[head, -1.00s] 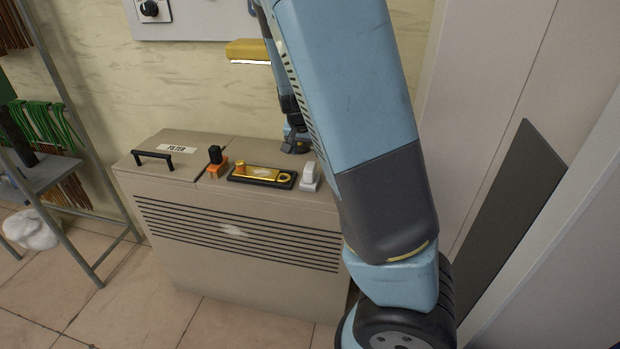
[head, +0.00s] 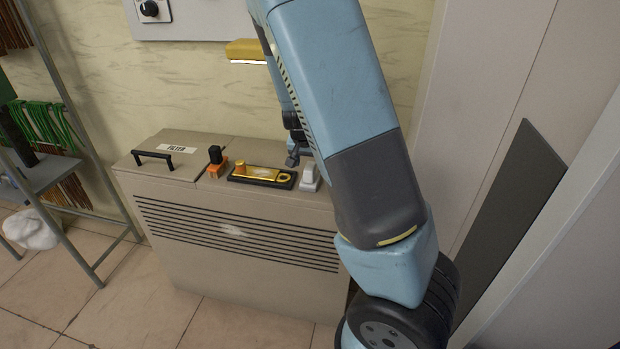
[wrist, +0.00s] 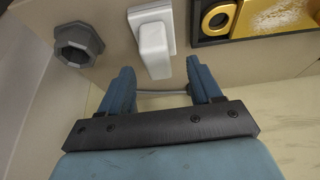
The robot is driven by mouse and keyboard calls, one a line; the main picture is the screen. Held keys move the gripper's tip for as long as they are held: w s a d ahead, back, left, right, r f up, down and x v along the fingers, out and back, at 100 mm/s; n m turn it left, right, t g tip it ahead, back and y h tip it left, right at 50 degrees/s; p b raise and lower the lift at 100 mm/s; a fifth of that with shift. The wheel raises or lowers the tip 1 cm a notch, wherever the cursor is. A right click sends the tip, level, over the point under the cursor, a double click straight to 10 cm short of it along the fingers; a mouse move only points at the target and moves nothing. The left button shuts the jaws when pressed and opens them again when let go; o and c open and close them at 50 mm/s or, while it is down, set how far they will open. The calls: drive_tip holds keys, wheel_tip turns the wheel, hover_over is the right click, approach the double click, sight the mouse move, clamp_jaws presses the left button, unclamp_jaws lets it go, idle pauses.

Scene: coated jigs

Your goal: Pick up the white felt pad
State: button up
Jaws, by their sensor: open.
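The white pad (head: 310,179), a small white block on a flat white base, sits on top of the beige cabinet at its right end. In the wrist view the white pad (wrist: 153,45) lies just beyond my fingertips, roughly in line with the gap between them. My gripper (wrist: 160,80) is open, with nothing between its two blue fingers. I cannot tell whether a fingertip touches the pad.
A black tray with a gold jig (head: 262,174) sits left of the pad. Further left are an orange block with a black top (head: 216,162) and a black handle (head: 152,157). A grey hexagonal piece (wrist: 77,45) shows in the wrist view. A wall stands behind the cabinet (head: 240,240).

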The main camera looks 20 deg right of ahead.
sight(310, 166)
drive_tip(key=shift+x, duration=2.05)
drive_tip(key=shift+s+d, duration=0.1)
drive_tip(key=shift+s, duration=0.05)
clamp_jaws()
